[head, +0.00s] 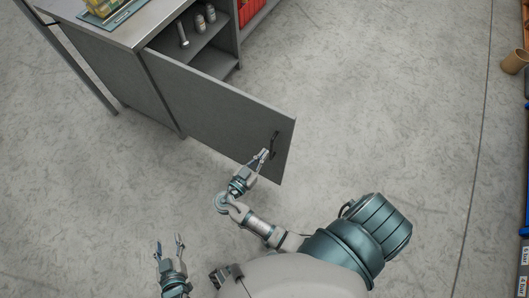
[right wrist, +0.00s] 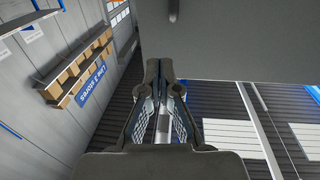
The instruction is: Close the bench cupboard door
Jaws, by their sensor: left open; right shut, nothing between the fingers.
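The grey bench cupboard door (head: 215,108) stands wide open, swung out from the bench. Its dark handle (head: 275,144) is near the free edge. My right gripper (head: 264,154) is shut and empty, close to the handle on the door's outer face; I cannot tell whether it touches. My left gripper (head: 170,245) is open and empty over the floor at the lower left, apart from the door.
The bench cupboard (head: 110,75) stands at the upper left. Several small items, including grey bottles (head: 205,18), are on its inner shelves. A yellow object on a tray (head: 106,10) is on the bench top. The floor right of the door is clear.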

